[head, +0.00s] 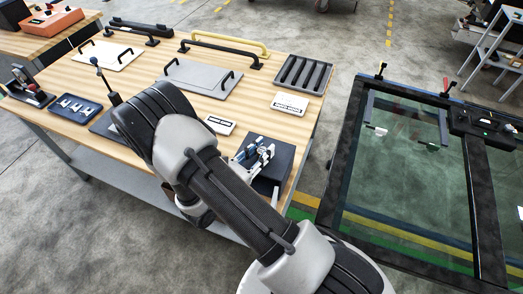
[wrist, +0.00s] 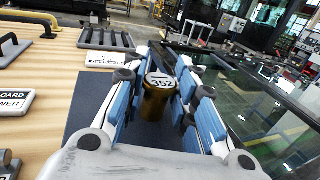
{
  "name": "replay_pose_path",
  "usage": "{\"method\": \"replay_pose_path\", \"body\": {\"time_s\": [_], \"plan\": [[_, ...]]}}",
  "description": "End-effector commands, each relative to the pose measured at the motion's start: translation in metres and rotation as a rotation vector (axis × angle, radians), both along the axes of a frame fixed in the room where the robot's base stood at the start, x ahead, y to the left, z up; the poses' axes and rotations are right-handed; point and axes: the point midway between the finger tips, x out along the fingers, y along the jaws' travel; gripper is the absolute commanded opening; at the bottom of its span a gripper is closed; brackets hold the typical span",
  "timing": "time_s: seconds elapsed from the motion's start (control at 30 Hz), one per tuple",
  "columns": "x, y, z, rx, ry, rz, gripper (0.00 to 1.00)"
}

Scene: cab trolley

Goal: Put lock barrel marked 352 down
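The lock barrel marked 352 (wrist: 158,102) is a brass-coloured cylinder with a pale top bearing the number, upright between the blue finger pads in the wrist view. My gripper (wrist: 163,85) is shut on it, with pads at its left and right sides. In the head view my gripper (head: 262,152) is over a dark square mat (head: 285,156) at the table's right front corner. The mat also shows in the wrist view (wrist: 88,118). Whether the barrel's base touches the mat is hidden.
The wooden table (head: 150,75) carries a slotted black tray (head: 302,73), white label plates (head: 290,103), grey and white panels with handles, and a small blue tray (head: 76,108). A black-framed glass panel (head: 410,170) stands right of the table, across a floor gap.

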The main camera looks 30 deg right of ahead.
Motion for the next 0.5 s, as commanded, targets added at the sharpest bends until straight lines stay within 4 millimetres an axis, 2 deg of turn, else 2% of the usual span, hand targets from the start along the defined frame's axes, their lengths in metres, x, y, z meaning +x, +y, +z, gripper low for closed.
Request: {"method": "replay_pose_path", "body": {"time_s": [0.27,0.5], "plan": [[0.0001,0.0000,0.0001,0.001,0.000,0.000,0.45],[0.0000,0.0000,0.0001,0.001,0.000,0.000,0.45]]}}
